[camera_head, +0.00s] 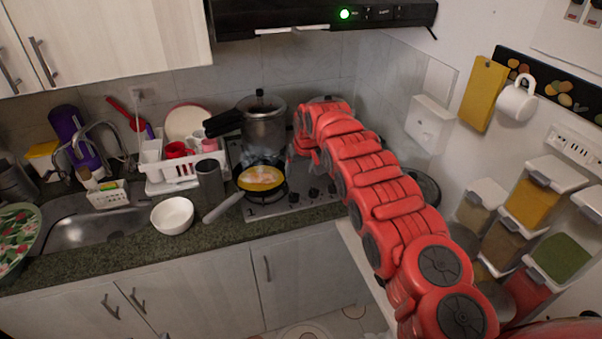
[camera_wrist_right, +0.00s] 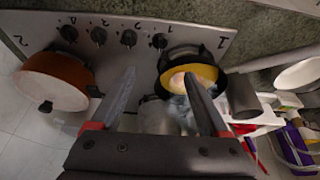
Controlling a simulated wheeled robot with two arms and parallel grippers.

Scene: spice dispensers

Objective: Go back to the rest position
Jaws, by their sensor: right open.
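My right arm reaches in from the lower right of the head view, over the counter to the stove. My right gripper (camera_wrist_right: 159,76) is open and empty in the wrist view, its two fingers pointing down over the stove. A pan with yellow food (camera_head: 260,178) sits on the stove (camera_head: 285,205); the pan also shows beside the right-hand finger in the wrist view (camera_wrist_right: 205,72). My left gripper is not in view.
A tall pot (camera_head: 264,128) stands behind the pan. An orange pan (camera_wrist_right: 60,78) is on the stove's other side. A white bowl (camera_head: 172,215) and dish rack (camera_head: 168,185) are left of the stove. Spice dispensers (camera_head: 535,200) hang on the right wall, close to my arm.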

